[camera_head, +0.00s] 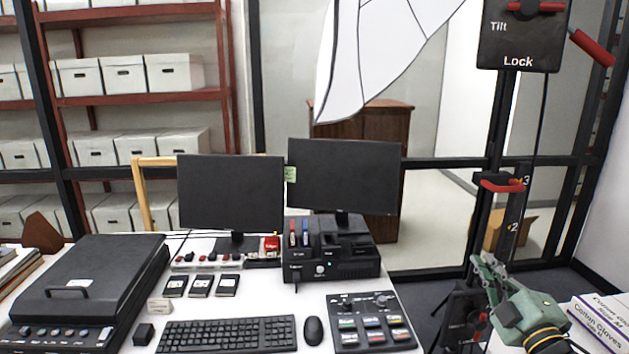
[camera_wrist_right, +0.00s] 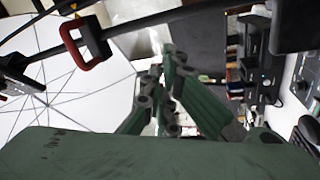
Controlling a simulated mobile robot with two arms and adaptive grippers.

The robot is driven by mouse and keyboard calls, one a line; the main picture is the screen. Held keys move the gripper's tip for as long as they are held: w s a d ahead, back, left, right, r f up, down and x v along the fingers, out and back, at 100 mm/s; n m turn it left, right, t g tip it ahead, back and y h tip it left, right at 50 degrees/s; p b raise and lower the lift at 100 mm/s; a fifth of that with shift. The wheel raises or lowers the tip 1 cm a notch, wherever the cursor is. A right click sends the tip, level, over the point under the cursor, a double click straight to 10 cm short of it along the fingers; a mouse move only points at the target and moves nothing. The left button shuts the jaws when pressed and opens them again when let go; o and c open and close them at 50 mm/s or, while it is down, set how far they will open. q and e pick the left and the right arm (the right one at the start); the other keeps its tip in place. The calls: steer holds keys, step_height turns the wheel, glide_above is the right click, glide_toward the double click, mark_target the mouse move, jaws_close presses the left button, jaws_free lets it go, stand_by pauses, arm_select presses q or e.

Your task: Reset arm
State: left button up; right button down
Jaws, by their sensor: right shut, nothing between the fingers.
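My right gripper (camera_head: 488,275) is green and shows at the lower right of the head view. It is to the right of the desk, in front of a black stand (camera_head: 500,130) with red handles. Its fingers are shut with nothing between them. In the right wrist view the shut fingers (camera_wrist_right: 165,62) show in the middle, with a white umbrella (camera_wrist_right: 70,80) behind them at left. My left gripper is not in view.
The white desk (camera_head: 275,300) holds two monitors (camera_head: 232,192), a black scanner (camera_head: 90,285), a keyboard (camera_head: 228,335), a mouse (camera_head: 313,330) and a control panel (camera_head: 370,320). Glove boxes (camera_head: 605,320) are at the right edge. Shelves of archival boxes (camera_head: 122,73) stand behind.

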steer(key=s+a+f+m+g+h, duration=0.2)
steer(key=s+a+f+m+g, duration=0.2)
steer(key=s+f, duration=0.5)
steer(key=s+a+f+m+g+h, duration=0.1)
steer(key=s+a+f+m+g, duration=0.3)
steer(key=f, duration=0.9)
steer(key=s+a+f+m+g, duration=0.2)
steer(key=s+a+f+g, duration=0.1)
steer(key=s, duration=0.5)
steer(key=s+a+f+m+g+y, duration=0.1)
steer(key=s+a+f+g, duration=0.15)
steer(key=s, duration=0.65)
steer(key=s+a+f+m+g, duration=0.2)
steer(key=s+a+f+g, duration=0.15)
steer(key=s, duration=0.45)
step_height(320, 180, down, 26)
steer(key=s+d+g, duration=0.1)
steer(key=s+d+f+g, duration=0.1)
steer(key=s+d+f, duration=0.2)
steer(key=s+f, duration=1.3)
steer(key=shift+s+n, duration=0.4)
steer(key=shift+s, duration=0.25)
